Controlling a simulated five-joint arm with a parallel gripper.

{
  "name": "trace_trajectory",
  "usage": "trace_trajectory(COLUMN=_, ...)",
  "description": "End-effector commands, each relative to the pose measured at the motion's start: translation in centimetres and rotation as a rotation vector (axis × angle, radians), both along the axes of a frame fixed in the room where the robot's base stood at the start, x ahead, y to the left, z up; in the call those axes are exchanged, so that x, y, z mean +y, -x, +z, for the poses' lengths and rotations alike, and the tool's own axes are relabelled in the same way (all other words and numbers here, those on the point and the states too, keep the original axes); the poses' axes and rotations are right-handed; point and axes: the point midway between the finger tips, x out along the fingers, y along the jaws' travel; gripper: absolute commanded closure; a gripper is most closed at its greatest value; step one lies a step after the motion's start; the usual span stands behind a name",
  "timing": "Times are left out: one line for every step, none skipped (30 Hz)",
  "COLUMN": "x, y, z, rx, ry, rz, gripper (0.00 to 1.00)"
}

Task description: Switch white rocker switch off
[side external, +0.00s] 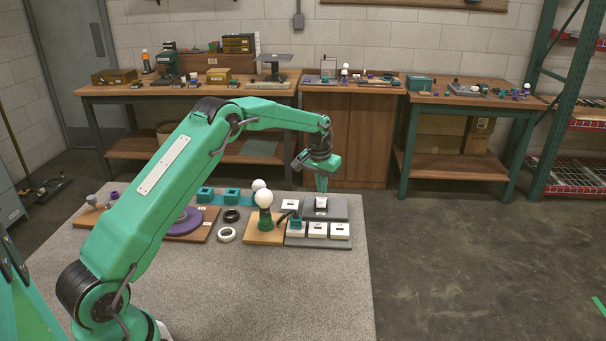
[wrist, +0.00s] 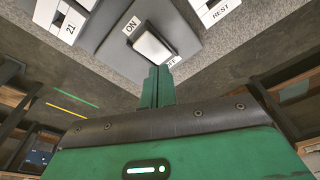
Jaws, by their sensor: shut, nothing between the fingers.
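The white rocker switch (wrist: 151,46) sits on a grey plate, with an "ON" label at one end and a second, partly covered label at the other, in the wrist view. It also shows in the side view (side external: 321,203), small, on the grey board's back part. My gripper (wrist: 157,72) is shut and empty, its fingertips close to the switch's partly covered label end. In the side view my gripper (side external: 321,188) points down just above and behind the switch. I cannot tell whether the fingertips touch the rocker, or which way it is tilted.
White label cards and a socket block with a green plug (side external: 296,222) stand near the switch on the grey board (side external: 345,207). A white bulb in a green holder (side external: 265,215) stands on a wooden board to the left. The table's right edge is close.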

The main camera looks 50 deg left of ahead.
Motion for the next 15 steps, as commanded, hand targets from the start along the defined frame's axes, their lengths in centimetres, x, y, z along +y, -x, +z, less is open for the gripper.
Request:
trace_trajectory(x=0.0, y=0.0, z=0.3, rx=0.0, ry=0.0, rz=0.0, gripper=1.0)
trace_trajectory(x=0.0, y=0.0, z=0.5, rx=0.0, ry=0.0, rz=0.0, gripper=1.0)
trace_trajectory(x=0.0, y=0.0, z=0.7, rx=0.0, ry=0.0, rz=0.0, gripper=1.0)
trace_trajectory(x=0.0, y=0.0, z=0.9, rx=0.0, ry=0.0, rz=0.0, gripper=1.0)
trace_trajectory(x=0.0, y=0.0, z=1.1, rx=-0.001, ry=0.0, rz=0.0, gripper=1.0)
trace_trajectory(x=0.0, y=0.0, z=1.3, rx=-0.001, ry=0.0, rz=0.0, gripper=1.0)
trace_trajectory(x=0.0, y=0.0, z=1.5, rx=-0.001, ry=0.0, rz=0.0, gripper=1.0)
trace_trajectory(x=0.0, y=0.0, z=1.6, rx=-0.001, ry=0.0, rz=0.0, gripper=1.0)
trace_trajectory(x=0.0, y=0.0, z=1.9, rx=-0.001, ry=0.0, rz=0.0, gripper=1.0)
trace_trajectory(x=0.0, y=0.0, z=2.1, rx=-0.001, ry=0.0, rz=0.0, gripper=1.0)
trace_trajectory(x=0.0, y=0.0, z=2.2, rx=-0.001, ry=0.0, rz=0.0, gripper=1.0)
trace_trajectory(x=0.0, y=0.0, z=2.5, rx=-0.002, ry=-0.001, rz=0.0, gripper=1.0)
trace_trajectory(x=0.0, y=0.0, z=2.6, rx=-0.002, ry=-0.001, rz=0.0, gripper=1.0)
trace_trajectory(x=0.0, y=0.0, z=2.8, rx=-0.002, ry=-0.001, rz=0.0, gripper=1.0)
trace_trajectory(x=0.0, y=0.0, z=3.0, rx=-0.002, ry=-0.001, rz=0.0, gripper=1.0)
